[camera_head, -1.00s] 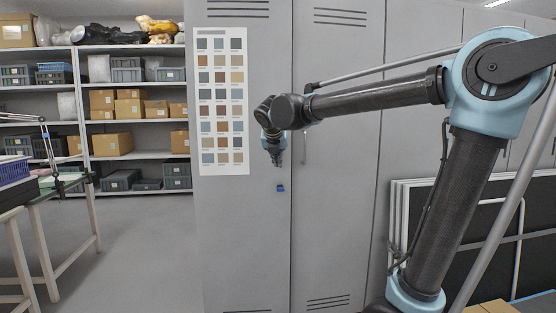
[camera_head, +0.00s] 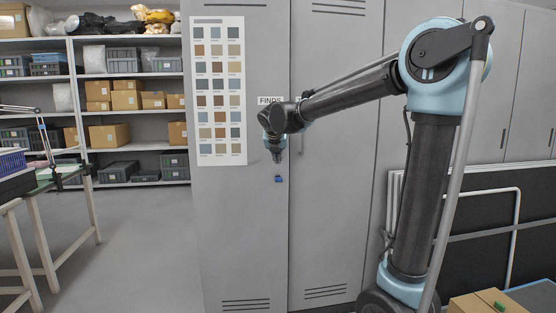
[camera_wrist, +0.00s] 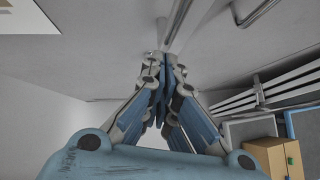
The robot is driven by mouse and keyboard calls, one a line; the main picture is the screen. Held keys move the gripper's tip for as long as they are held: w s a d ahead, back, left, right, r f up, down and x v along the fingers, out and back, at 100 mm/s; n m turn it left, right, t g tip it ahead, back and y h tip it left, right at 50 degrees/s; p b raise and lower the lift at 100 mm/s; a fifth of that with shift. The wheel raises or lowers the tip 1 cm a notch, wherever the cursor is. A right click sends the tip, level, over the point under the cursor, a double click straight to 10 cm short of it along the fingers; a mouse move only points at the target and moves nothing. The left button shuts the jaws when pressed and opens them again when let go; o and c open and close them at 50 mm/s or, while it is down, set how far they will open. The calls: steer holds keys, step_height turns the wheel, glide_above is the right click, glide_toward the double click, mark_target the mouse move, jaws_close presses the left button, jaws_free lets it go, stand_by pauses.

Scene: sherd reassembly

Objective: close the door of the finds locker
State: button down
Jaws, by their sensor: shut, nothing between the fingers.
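The finds locker is a tall grey metal locker. Contact cannot be told.
More grey lockers (camera_head: 335,225) stand to the right. Framed dark panels (camera_head: 490,245) lean there, with a cardboard box (camera_head: 475,306) in front. Shelves with boxes (camera_head: 108,135) stand at the back left, and a table (camera_head: 50,185) at the left edge. The floor (camera_head: 145,255) between is clear.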

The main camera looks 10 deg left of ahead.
steer(key=w, duration=0.4)
steer(key=shift+a, duration=0.1)
steer(key=shift+w+r, duration=0.15)
steer(key=shift+r, duration=0.1)
stand_by(0.3)
